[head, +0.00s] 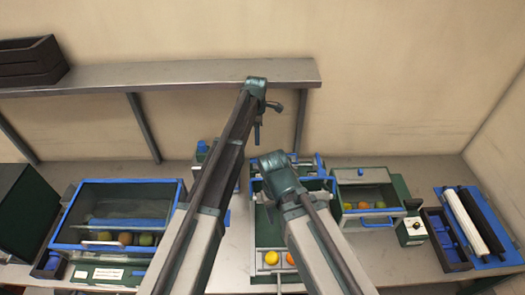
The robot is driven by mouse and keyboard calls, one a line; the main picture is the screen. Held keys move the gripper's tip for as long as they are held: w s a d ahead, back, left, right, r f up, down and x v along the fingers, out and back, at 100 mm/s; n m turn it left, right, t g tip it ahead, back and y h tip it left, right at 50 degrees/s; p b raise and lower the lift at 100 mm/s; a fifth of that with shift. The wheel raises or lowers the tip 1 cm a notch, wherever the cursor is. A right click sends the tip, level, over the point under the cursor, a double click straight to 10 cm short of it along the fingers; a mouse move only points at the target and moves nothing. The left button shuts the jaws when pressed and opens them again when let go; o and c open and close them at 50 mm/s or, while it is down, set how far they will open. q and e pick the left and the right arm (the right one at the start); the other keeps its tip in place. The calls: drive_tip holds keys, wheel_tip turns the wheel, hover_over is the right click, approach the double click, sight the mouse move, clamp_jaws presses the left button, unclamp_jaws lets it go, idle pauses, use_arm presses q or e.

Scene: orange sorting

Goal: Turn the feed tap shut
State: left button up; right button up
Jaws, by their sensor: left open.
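I cannot make out the feed tap for certain. A small blue-topped fitting (202,147) stands at the back of the bench, just left of my left arm, and my arm partly covers that area. My left gripper (257,138) is small in the picture, hanging below the bent joint of my left arm in front of the wall. It is open, with nothing seen in it, and is apart from the fitting.
A blue-framed glass bin (66,236) with fruit stands left. A green tray (266,240) with oranges is in the middle. A smaller glass bin (375,222), a control box (411,232) and a roller unit (502,251) stand right. A shelf (165,76) with a dark crate (30,62) overhangs the back left.

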use_arm(q)
drive_tip(key=w, duration=0.1)
drive_tip(key=b, duration=1.4)
approach(258, 163)
drive_tip(key=f, duration=0.5)
drive_tip(key=w+f, duration=0.1)
drive_tip(key=f, duration=0.1)
drive_tip(key=shift+d+f, duration=0.1)
drive_tip(key=shift+f, duration=0.2)
use_arm(e)
wheel_tip(258, 163, down, 14)
drive_tip(key=shift+w+d, duration=0.15)
drive_tip(key=shift+w, duration=0.2)
drive_tip(key=shift+r, duration=0.15)
use_arm(q)
clamp_jaws()
